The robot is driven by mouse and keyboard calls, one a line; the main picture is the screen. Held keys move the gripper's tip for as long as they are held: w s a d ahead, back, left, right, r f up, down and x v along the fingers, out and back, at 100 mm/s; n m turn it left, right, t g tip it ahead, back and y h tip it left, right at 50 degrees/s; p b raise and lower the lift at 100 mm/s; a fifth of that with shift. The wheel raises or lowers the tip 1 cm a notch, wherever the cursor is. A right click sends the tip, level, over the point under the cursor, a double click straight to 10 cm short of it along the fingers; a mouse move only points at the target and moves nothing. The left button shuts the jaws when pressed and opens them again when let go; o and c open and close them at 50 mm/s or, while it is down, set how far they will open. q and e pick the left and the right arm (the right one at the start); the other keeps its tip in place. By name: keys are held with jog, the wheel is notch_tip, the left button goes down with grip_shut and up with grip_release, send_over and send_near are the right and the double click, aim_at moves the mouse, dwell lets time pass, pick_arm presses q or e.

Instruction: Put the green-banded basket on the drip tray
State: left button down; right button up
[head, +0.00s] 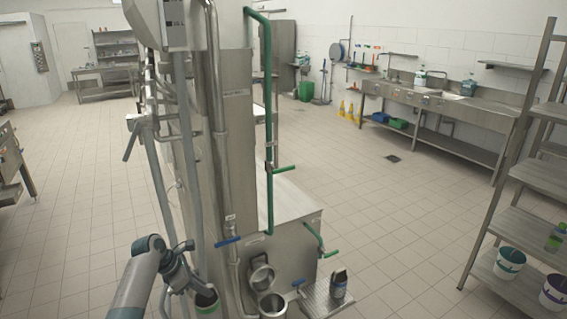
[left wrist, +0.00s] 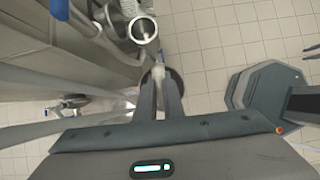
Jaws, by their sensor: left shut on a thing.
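The green-banded basket (head: 207,304) hangs below my left gripper (head: 184,272) at the bottom of the head view. It is a small steel cup with a dark opening and a green band. My left gripper is shut on it; in the left wrist view my two fingers (left wrist: 160,88) close on a pale piece, with the basket's dark round mouth (left wrist: 175,83) behind them. The drip tray (head: 318,300) is a perforated metal shelf at the front right of the steel machine. A dark and steel container (head: 338,284) stands on it.
The steel machine (head: 232,150) with grey and green pipes stands between my left gripper and the drip tray. Two open steel cups (head: 262,276) (head: 271,304) and a blue-handled valve (head: 228,240) stick out from it. A shelf rack (head: 505,270) with buckets stands at right. The tiled floor is open.

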pick_arm(q)
jog(key=w+d+r+m+g+b, duration=0.3)
jog(key=d+r+m, duration=0.3)
jog(key=d+r, duration=0.6)
jog(key=s+d+r+m+g+b, duration=0.3)
jog(key=s+d+m+g+b, duration=0.1)
jog(key=s+d+m, duration=0.35)
jog(key=s+a+f+m+y+b, duration=0.1)
jog(key=s+a+f+m+b, duration=0.1)
jog(key=s+a, duration=0.3)
jog(key=s+a+f+m+g+y+b, duration=0.1)
jog(key=s+a+f+m, duration=0.3)
jog(key=s, duration=0.7)
jog(key=s+a+f+m+y+b, duration=0.3)
jog(key=s+a, duration=0.3)
jog(key=s, duration=0.2)
jog(key=shift+s+a+f+m+g+b, duration=0.15)
jog(key=shift+s+f+m+g+b, duration=0.2)
jog(key=shift+m+b, duration=0.25)
